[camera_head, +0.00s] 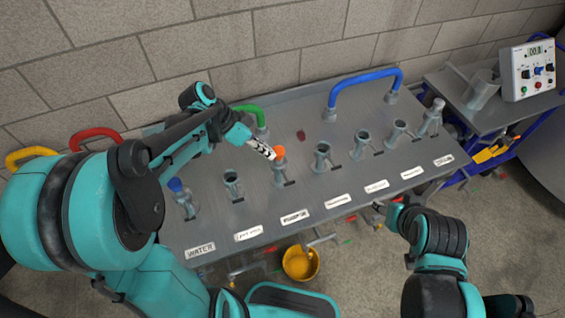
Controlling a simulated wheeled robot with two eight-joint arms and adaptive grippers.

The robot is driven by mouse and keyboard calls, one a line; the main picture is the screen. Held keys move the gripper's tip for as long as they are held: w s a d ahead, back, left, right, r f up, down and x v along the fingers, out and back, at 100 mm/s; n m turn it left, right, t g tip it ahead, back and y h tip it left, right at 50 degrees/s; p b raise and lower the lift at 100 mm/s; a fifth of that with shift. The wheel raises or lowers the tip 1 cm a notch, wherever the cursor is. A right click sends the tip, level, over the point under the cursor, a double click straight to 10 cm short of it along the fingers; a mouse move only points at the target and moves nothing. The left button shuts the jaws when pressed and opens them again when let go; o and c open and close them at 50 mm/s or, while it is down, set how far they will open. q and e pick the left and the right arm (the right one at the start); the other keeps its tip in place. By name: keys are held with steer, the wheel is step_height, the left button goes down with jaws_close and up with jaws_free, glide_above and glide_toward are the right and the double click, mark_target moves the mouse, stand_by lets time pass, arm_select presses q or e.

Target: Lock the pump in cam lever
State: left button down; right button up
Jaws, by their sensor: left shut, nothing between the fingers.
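A grey manifold panel (325,122) carries a row of metal coupling ports with small cam levers and white labels. Only the "WATER" label (200,250) reads clearly, so I cannot tell by text which port is pump in. One port (280,172) has an orange top (280,152) and stands above the third label (295,217). My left gripper (270,155) is shut and empty, its tips right beside the orange top; I cannot tell whether they touch. My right gripper (379,206) is at the panel's front edge, right of centre; its fingers are too small to judge.
Red (97,136), green (250,112), blue (365,82) and yellow (30,156) pipe loops rise along the back. A port at left has a blue top (175,185). A yellow bucket (300,264) stands below the front edge. A control box (528,70) sits on a cart at right.

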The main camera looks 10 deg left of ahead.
arm_select(q)
steer(key=b, duration=0.3)
glide_above(285, 177)
step_height(285, 177, down, 7)
steer(key=shift+s+d+f+b, duration=0.1)
steer(key=shift+s+f+b, duration=0.15)
steer(key=shift+f, duration=0.5)
steer(key=shift+s+f+b, duration=0.2)
steer(key=shift+s+f, duration=0.2)
steer(key=shift+f, duration=0.3)
steer(key=shift+s+d+f+b, duration=0.1)
steer(key=shift+s+f+b, duration=0.15)
steer(key=shift+f, duration=0.5)
steer(key=shift+s, duration=0.1)
